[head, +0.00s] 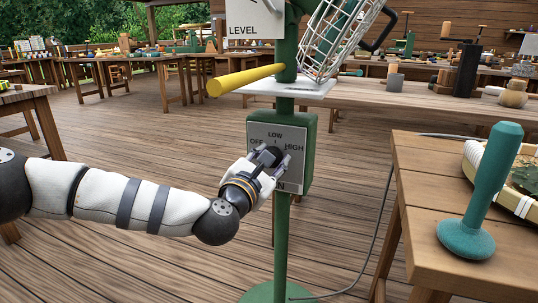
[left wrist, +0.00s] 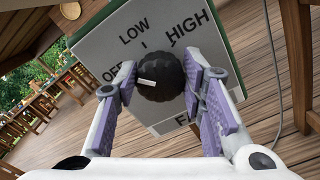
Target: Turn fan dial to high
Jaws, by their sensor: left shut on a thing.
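The fan dial (head: 271,152) is a black ridged knob on a grey plate (head: 295,183) marked OFF, LOW and HIGH, fixed to a green box on a post. My left gripper (head: 269,157) reaches the dial from the front left, with its fingers on either side of the knob. In the left wrist view the dial (left wrist: 160,77) sits between the purple finger pads of my left gripper (left wrist: 160,82), which is shut on it. The dial's white mark points left, roughly toward OFF. The lower lettering is partly hidden. My right gripper is out of view.
At right, a wooden table (head: 412,188) holds a teal tool (head: 480,195) and a woven tray (head: 524,202). A cable trails to the floor.

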